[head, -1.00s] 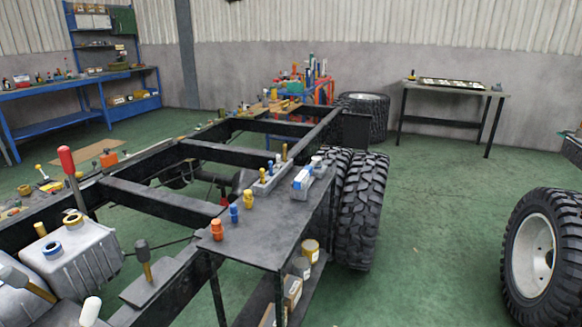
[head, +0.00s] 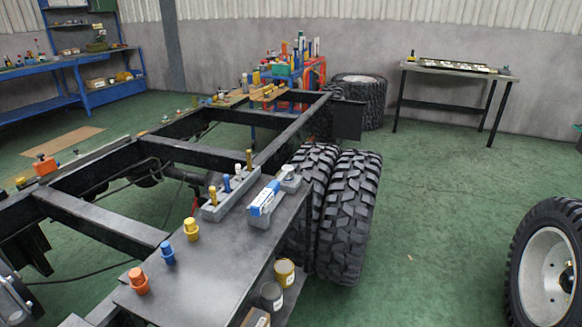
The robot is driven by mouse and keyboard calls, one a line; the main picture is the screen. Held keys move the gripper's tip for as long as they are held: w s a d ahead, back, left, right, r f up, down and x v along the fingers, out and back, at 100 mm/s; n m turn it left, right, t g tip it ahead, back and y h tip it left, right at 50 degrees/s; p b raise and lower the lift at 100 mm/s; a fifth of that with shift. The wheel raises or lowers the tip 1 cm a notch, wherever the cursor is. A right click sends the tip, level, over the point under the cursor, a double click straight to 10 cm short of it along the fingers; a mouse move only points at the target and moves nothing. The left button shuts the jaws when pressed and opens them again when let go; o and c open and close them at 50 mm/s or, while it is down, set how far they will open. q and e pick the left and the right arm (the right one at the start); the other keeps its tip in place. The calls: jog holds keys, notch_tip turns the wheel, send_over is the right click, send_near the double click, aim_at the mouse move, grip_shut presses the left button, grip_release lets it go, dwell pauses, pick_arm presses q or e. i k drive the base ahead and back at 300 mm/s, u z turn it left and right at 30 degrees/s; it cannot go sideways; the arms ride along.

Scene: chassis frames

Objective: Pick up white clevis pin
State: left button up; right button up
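A white pin (head: 238,172) stands upright in a long grey block (head: 213,212) on the dark table, among a blue pin (head: 227,184) and yellow pins (head: 212,196). It is small in the head view, so its exact shape is hard to tell. A dark jointed part cut off at the lower left edge looks like my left gripper (head: 14,300); its fingers cannot be made out. It is well apart from the pins. My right gripper is not in view.
On the table (head: 215,260) stand an orange (head: 138,281), a blue (head: 167,253) and a yellow fitting (head: 191,229). The chassis frame (head: 100,222) runs alongside; large tyres (head: 345,215) stand close by.

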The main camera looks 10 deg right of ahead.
aim_at(238, 166)
jog(key=z, duration=0.05)
jog(key=i, duration=0.75)
jog(key=u, duration=0.75)
jog(key=i, duration=0.55)
jog(key=u, duration=0.45)
